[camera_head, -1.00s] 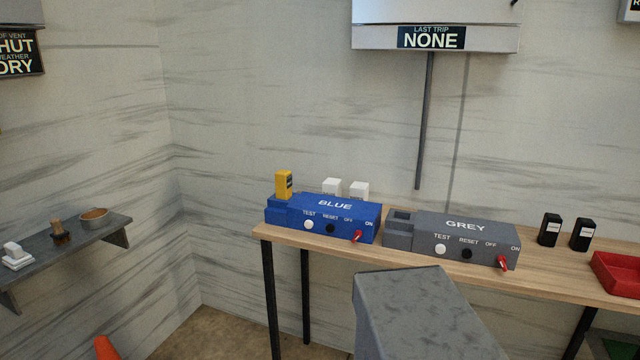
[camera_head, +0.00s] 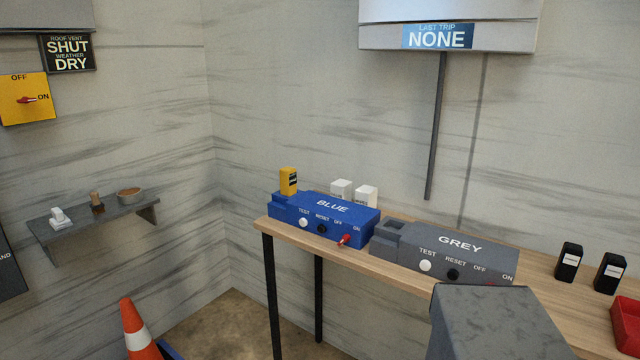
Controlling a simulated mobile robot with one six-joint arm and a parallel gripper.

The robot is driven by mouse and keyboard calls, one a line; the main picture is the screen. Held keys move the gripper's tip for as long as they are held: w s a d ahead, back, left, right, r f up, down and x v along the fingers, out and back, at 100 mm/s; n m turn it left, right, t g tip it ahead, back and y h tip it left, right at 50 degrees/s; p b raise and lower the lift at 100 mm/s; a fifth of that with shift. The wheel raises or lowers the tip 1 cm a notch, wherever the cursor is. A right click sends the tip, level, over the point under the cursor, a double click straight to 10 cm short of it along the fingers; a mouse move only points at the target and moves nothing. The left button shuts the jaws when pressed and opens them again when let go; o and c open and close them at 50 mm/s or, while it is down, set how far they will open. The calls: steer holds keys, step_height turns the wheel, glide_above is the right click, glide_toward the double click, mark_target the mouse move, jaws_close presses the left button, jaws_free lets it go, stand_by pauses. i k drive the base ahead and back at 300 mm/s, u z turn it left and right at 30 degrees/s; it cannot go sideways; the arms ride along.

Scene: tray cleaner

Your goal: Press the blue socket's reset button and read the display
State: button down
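The blue socket (camera_head: 338,206) sits at the left end of the wooden table. Its front carries a white TEST button (camera_head: 303,222), a black RESET button (camera_head: 322,228) and a red switch (camera_head: 345,239) near the ON mark. A yellow plug-like block (camera_head: 288,181) stands in its left end. The display (camera_head: 438,36) on the wall above reads LAST TRIP NONE. My gripper is not in view.
The grey socket (camera_head: 447,248) stands right of the blue one. White blocks (camera_head: 341,190) stand behind the blue socket. Black blocks (camera_head: 569,262) and a red tray (camera_head: 627,322) are further right. An orange cone (camera_head: 137,328) stands on the floor at left, below a shelf (camera_head: 94,217).

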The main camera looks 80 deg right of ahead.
mark_target(321, 229)
steer(key=u, duration=0.15)
steer(key=k, duration=1.4)
steer(key=z, duration=2.05)
steer(key=i, duration=1.6)
